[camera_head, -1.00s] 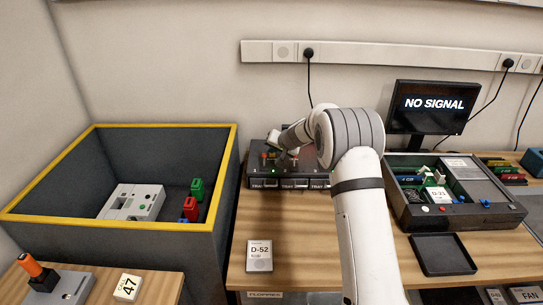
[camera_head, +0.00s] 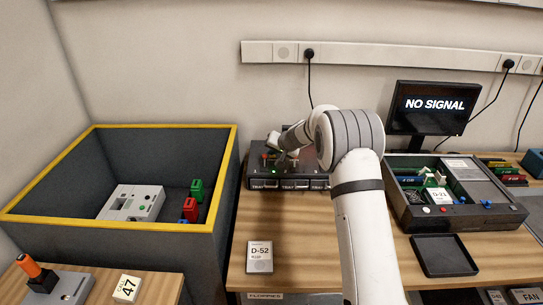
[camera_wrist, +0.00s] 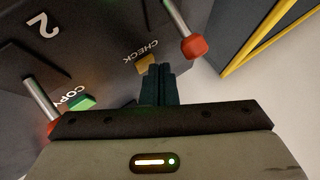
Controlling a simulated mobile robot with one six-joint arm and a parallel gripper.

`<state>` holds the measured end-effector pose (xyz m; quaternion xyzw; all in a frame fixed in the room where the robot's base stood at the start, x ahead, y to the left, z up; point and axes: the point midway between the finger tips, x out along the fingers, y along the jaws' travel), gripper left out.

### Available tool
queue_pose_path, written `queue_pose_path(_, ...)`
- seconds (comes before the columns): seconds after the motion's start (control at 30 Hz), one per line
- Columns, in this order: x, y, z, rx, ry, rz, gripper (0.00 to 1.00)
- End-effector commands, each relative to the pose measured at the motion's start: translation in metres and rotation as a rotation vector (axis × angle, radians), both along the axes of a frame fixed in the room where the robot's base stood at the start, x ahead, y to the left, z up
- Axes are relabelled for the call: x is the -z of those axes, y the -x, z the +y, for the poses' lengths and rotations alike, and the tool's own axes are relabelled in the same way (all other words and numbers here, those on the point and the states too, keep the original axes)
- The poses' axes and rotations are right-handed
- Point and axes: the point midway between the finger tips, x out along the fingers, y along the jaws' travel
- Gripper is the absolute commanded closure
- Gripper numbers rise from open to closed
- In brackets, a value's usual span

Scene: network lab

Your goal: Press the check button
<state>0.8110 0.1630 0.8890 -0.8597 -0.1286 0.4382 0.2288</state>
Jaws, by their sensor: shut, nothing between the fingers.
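The check button (camera_wrist: 145,62) is a small amber button beside the word CHECK on a dark device (camera_head: 258,182). In the wrist view, my gripper (camera_wrist: 159,70) is shut and empty, with its dark fingertips at the button and covering part of it. I cannot tell whether they touch it. In the head view, my gripper (camera_head: 284,156) is over the top of the device, which stands against the wall on the wooden bench. The button is not clear there.
Two red-knobbed levers flank the fingers in the wrist view, one at upper right (camera_wrist: 194,46). A green COPY button (camera_wrist: 82,102) is left of them. A yellow-rimmed bin (camera_head: 120,126) stands left of the device. An open case (camera_head: 408,216) is to the right.

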Motion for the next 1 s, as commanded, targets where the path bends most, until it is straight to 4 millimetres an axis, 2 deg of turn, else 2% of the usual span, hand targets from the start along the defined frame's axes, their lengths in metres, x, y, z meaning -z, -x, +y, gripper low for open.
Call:
queue_pose_path(0.03,0.007,0.001,-0.009,0.011,0.007,0.011,1.00)
queue_pose_path(0.63,-0.012,-0.003,-0.012,0.010,0.009,-0.001,1.00)
queue_pose_path(1.0,-0.048,-0.002,-0.008,0.005,0.004,0.000,1.00)
